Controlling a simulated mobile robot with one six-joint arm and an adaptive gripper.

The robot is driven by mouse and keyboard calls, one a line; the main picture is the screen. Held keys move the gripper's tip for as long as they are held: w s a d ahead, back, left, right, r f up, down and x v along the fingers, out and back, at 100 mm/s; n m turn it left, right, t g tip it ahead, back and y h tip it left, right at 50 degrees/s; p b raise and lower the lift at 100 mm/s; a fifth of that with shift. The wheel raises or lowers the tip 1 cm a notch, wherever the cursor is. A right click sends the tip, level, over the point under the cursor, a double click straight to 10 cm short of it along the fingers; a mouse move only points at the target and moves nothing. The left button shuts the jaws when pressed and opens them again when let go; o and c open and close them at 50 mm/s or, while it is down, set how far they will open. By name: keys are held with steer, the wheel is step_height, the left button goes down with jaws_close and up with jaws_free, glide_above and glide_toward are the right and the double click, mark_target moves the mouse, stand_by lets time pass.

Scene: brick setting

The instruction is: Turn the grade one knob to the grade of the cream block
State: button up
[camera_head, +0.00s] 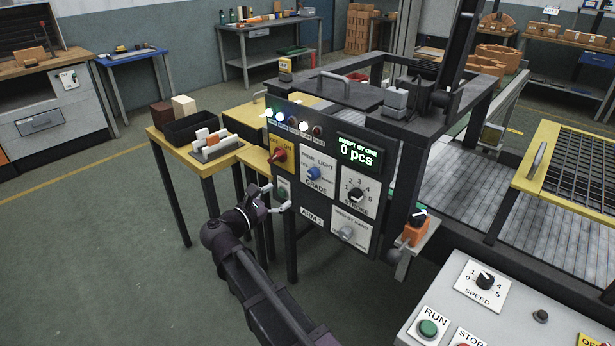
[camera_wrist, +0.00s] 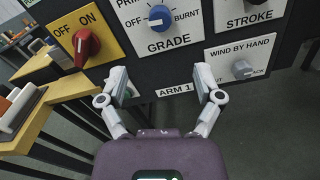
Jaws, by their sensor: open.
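The grade knob (camera_head: 313,173) is blue and sits on a white plate marked GRADE on the dark control panel. In the wrist view the knob (camera_wrist: 159,17) is near the top centre, with OFF at left, BURNT at right and part of PRIME above; I cannot tell its exact setting. The head view also shows LIGHT at upper right. The cream block (camera_head: 184,105) stands at the back of a yellow table beside a brown block (camera_head: 161,114). My gripper (camera_head: 279,198) is open and empty, below and left of the knob; its fingers (camera_wrist: 160,82) are spread below the GRADE plate.
A red OFF/ON knob (camera_wrist: 86,46) is left of the grade plate. A stroke knob (camera_head: 355,195) and a grey wind-by-hand knob (camera_head: 347,233) are nearby. The yellow table (camera_head: 222,156) holds a black bin (camera_head: 195,127) and a rack of small blocks (camera_head: 212,143).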

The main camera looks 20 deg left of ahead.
mark_target(310, 175)
steer(key=x, duration=1.2)
steer(key=shift+w, duration=0.15)
steer(key=c, duration=1.2)
